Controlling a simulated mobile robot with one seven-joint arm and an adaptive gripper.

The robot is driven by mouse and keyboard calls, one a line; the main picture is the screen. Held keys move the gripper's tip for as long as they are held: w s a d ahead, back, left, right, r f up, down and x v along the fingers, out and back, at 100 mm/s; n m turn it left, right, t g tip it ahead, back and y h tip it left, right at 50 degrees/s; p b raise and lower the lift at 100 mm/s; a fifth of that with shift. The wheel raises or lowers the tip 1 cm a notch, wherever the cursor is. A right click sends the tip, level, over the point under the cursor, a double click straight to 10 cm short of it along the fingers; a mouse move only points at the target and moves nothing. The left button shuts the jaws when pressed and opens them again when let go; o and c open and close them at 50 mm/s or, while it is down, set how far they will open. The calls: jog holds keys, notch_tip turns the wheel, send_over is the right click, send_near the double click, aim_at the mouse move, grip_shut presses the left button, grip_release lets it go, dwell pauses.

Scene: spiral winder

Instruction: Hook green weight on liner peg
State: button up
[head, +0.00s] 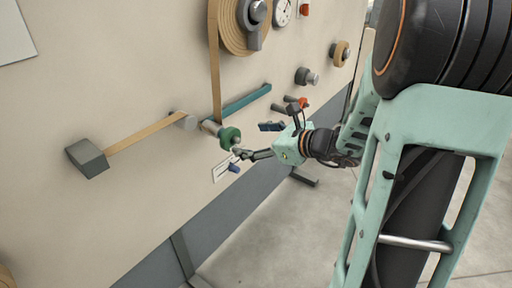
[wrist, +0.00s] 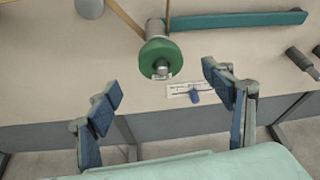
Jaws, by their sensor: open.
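The green weight (head: 230,137) is a round green disc with a metal knob at its centre. It sits at the front end of a grey metal cylinder (head: 210,127) that sticks out of the beige panel. In the wrist view the green weight (wrist: 153,53) is at upper centre, ahead of my gripper (wrist: 162,82). My gripper is open and empty, with its blue-padded fingers apart on either side below the disc. In the head view my gripper (head: 246,155) is just right of and below the weight. I cannot tell which part is the liner peg.
Tan tape runs from a large roll (head: 233,28) down to the cylinder and left past a small roller to a grey block (head: 87,158). A teal bar (head: 246,101) is above right. A label with a blue knob (head: 234,168) is below. Dark pegs (head: 306,77) project at right.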

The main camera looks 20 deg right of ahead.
aim_at(237, 138)
jog(key=b+x, duration=0.2)
jog(key=x, duration=0.7)
jog(key=shift+w+a+f, duration=0.1)
jog(key=shift+w+a, duration=0.1)
jog(key=shift+w, duration=0.05)
jog(key=shift+c, duration=0.5)
grip_shut()
jog(key=shift+s+d, duration=0.1)
